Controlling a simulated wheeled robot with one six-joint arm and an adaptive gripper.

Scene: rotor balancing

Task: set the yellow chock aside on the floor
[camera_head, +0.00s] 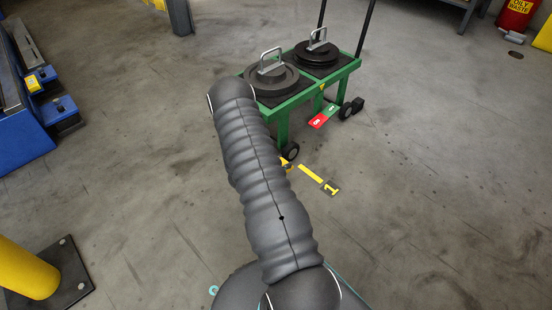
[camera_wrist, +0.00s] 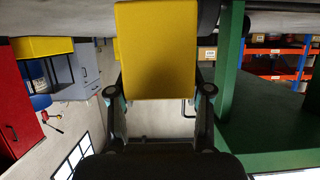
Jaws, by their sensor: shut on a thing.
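The yellow chock (camera_wrist: 156,50) is a plain yellow block at the top middle of the wrist view. My gripper (camera_wrist: 158,93) is shut on it, one finger on each side. In the head view my arm hides the gripper, and a small yellow piece (camera_head: 286,162), seemingly the chock, shows beside the arm near a cart wheel (camera_head: 290,151). I cannot tell whether the chock touches the floor.
A green cart (camera_head: 283,122) carrying two dark rotors (camera_head: 272,78) stands just beyond my arm. A yellow floor strip (camera_head: 310,173) lies nearby. A yellow post (camera_head: 25,268) stands at lower left. The floor to the right is clear.

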